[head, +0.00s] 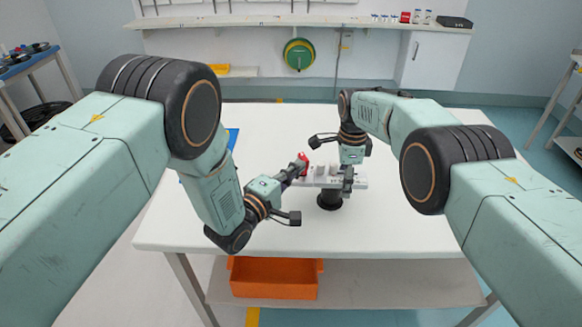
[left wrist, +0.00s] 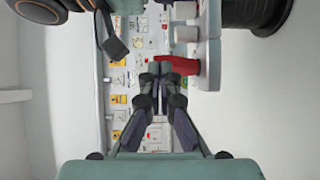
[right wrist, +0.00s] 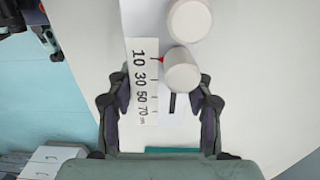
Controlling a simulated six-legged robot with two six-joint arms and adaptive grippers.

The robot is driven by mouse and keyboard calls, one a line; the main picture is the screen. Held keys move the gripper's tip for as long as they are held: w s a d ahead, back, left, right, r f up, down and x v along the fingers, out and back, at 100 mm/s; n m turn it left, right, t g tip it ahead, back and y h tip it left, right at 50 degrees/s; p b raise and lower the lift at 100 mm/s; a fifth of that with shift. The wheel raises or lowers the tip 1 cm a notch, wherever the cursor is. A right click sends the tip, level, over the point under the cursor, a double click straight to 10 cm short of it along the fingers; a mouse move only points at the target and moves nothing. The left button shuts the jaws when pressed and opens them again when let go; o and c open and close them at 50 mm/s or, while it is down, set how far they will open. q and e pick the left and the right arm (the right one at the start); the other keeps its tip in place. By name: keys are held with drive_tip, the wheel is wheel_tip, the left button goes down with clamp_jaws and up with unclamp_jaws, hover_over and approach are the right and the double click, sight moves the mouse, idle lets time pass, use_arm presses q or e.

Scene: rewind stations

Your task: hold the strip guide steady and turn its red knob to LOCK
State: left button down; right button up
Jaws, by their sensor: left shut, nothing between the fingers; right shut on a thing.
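The strip guide (head: 326,181) is a pale bar with white rollers, raised on a round black stand (head: 330,200) on the white table. Its red knob (head: 302,161) is at its left end. My left gripper (head: 299,170) is at that end, shut and empty; in the left wrist view its fingertips (left wrist: 160,75) are right beside the red knob (left wrist: 180,65), and contact is unclear. My right gripper (head: 347,181) is shut on the strip guide near its right end. The right wrist view shows the guide's scale (right wrist: 142,80) and white rollers (right wrist: 182,70) between the fingers (right wrist: 159,102). No LOCK mark is readable.
The white table (head: 400,220) is mostly clear around the stand. A blue item (head: 232,138) lies partly hidden behind my left arm. An orange bin (head: 275,278) sits on the lower shelf. A green reel (head: 299,54) hangs on the back wall.

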use_arm(q)
drive_tip(key=shift+s+d, duration=0.2)
drive_tip(key=shift+d, duration=0.65)
use_arm(e)
drive_tip(key=shift+f, duration=0.1)
use_arm(q)
drive_tip(key=shift+d+r, duration=0.1)
drive_tip(key=shift+d, duration=0.35)
use_arm(e)
drive_tip(key=shift+s+a, duration=0.1)
drive_tip(key=shift+a, duration=0.15)
drive_tip(key=shift+d, duration=0.25)
use_arm(q)
drive_tip(key=v, duration=1.2)
drive_tip(key=shift+a, duration=0.2)
use_arm(e)
drive_tip(key=o, duration=1.6)
drive_tip(key=shift+c, duration=0.2)
